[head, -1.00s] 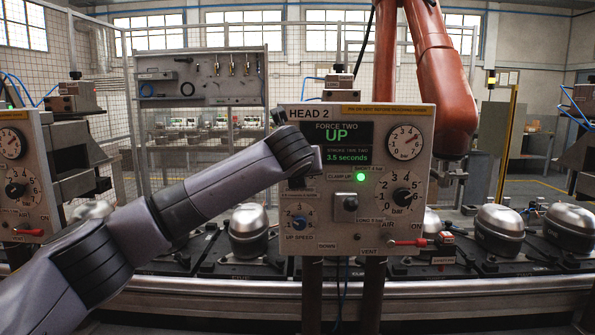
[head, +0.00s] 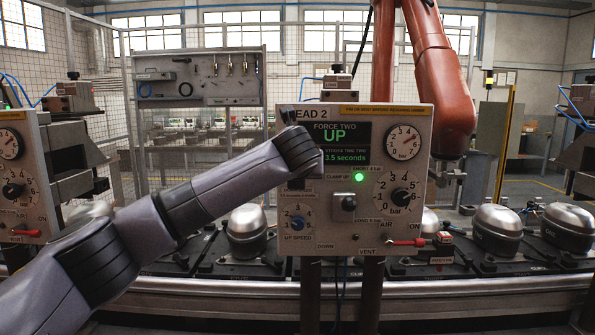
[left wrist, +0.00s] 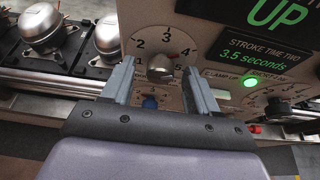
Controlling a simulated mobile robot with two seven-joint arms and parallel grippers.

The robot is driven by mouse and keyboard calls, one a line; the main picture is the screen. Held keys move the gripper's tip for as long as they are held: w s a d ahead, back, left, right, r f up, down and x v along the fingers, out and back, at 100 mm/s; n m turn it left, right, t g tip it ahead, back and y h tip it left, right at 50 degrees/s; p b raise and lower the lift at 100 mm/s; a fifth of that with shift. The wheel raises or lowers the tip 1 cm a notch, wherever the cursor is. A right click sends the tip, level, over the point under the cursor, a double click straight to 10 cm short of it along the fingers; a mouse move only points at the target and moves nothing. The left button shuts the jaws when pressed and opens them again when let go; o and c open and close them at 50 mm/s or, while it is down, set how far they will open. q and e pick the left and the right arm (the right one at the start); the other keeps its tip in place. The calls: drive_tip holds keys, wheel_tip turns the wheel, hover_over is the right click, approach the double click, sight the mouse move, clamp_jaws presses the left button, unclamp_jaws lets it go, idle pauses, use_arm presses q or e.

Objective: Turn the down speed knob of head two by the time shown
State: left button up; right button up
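The head 2 panel (head: 408,222) stands upright in the middle of the head view. Its display (head: 338,143) reads "UP" and a stroke time of 3.5 seconds. In the left wrist view a round silver knob (left wrist: 160,67) has a dial numbered about 2 to 5. My left gripper (left wrist: 160,78) is open, with one finger on each side of this knob and visible gaps between. In the head view my left wrist hides most of this knob's area. The blue up speed knob (head: 297,222) sits below; it also shows in the left wrist view (left wrist: 150,103). My right gripper is not in view.
A pressure knob (head: 399,196) and gauge (head: 404,143) are on the panel's right. A red valve lever (head: 407,242) projects at lower right. Compressors (head: 498,228) line the conveyor behind.

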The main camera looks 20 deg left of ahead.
use_arm(q)
drive_tip(key=b+v, duration=0.1)
drive_tip(key=v, duration=0.6)
drive_tip(key=shift+b, duration=0.4)
drive_tip(key=shift+d, duration=0.1)
